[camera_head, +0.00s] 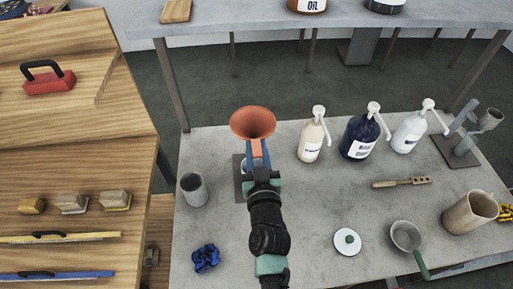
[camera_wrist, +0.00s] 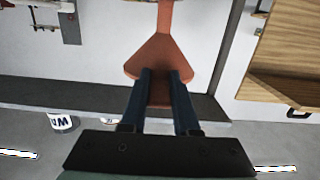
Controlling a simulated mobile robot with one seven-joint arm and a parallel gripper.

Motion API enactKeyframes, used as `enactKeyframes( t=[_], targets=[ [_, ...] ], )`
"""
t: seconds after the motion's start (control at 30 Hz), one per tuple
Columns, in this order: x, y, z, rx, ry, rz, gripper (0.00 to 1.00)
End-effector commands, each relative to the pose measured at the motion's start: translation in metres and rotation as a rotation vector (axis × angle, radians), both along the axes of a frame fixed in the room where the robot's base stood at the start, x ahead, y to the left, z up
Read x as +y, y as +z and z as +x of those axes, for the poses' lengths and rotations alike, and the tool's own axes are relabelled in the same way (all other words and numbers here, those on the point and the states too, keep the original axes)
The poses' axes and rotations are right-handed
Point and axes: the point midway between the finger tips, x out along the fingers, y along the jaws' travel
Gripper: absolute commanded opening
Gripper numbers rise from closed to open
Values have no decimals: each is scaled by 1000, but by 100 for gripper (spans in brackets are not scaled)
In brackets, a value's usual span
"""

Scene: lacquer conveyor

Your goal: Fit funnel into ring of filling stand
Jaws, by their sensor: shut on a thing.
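My gripper (camera_head: 258,160) is shut on an orange funnel (camera_head: 253,122) and holds it raised above the far left part of the table. The funnel's wide mouth faces up toward the head camera. In the wrist view the funnel (camera_wrist: 158,60) is between the two dark fingers (camera_wrist: 162,88), its narrow part pointing to the top edge. A dark flat base plate (camera_head: 238,186) lies on the table behind my gripper. My arm and the funnel hide most of what stands there, so I cannot tell whether it bears the filling stand's ring.
A grey cup (camera_head: 193,189) and blue crumpled cloth (camera_head: 206,259) are left of my arm. Several pump bottles (camera_head: 360,137) stand to the right. A grey stand (camera_head: 464,143) is at far right.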

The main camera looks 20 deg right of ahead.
Motion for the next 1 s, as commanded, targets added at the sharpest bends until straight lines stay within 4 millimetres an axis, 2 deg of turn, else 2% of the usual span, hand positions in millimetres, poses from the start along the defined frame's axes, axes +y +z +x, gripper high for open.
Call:
enactKeyframes(
  t=[1.0],
  targets=[
    [0, -25, 0, -1, 0, 0, 0]
  ],
)
